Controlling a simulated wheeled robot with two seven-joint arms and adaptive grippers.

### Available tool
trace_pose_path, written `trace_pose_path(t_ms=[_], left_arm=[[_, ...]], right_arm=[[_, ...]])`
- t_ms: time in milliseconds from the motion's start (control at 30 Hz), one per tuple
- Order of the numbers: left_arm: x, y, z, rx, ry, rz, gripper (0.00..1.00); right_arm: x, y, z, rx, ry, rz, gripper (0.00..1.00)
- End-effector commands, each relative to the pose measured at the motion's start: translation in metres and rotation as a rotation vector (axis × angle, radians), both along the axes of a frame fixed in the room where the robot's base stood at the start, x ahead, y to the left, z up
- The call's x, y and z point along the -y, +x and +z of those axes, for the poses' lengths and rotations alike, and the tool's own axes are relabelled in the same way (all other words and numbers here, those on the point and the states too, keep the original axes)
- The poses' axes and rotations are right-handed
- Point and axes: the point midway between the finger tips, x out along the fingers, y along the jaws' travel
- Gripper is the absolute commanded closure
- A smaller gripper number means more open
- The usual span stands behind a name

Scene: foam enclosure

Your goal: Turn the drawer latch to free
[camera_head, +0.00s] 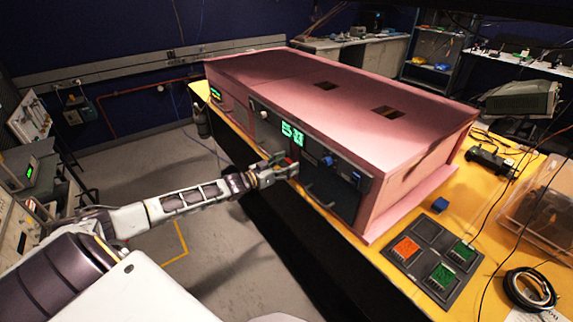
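A pink foam enclosure (330,88) stands on the yellow bench, with dark panels along its front. The front right panel (337,190) looks like a drawer front with a bar handle low on it. A blue knob (327,160) and a smaller blue part (356,176) sit on its upper part; I cannot tell which part is the latch. My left gripper (286,169) is at the left end of this panel, by a small red part (285,161). The gripper hides what lies behind it, and its finger opening and any contact are too small to tell. My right gripper is not in view.
Green displays (293,134) show on the panel left of the drawer front. A dark tray (431,254) with green and orange pieces, a blue block (440,205) and a black cable coil (529,288) lie on the bench at right. Open floor (160,165) lies at left.

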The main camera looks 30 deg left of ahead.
Motion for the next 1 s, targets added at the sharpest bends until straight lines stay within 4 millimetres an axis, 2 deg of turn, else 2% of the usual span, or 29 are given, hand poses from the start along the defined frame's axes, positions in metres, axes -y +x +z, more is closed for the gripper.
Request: trace_pose_path(t_ms=[33,267,667,1000], left_arm=[[0.0000,0.0000,0.0000,0.000,0.000,0.000,0.45],[0.0001,0.0000,0.0001,0.000,0.000,0.000,0.74],[0.0002,0.0000,0.0007,0.020,0.044,0.000,0.74],[0.0004,0.0000,0.0013,0.098,0.230,0.001,0.74]], right_arm=[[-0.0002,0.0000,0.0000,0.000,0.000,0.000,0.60],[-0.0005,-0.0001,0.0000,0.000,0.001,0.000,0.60],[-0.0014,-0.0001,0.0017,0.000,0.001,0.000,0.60],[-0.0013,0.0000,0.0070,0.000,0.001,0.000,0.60]])
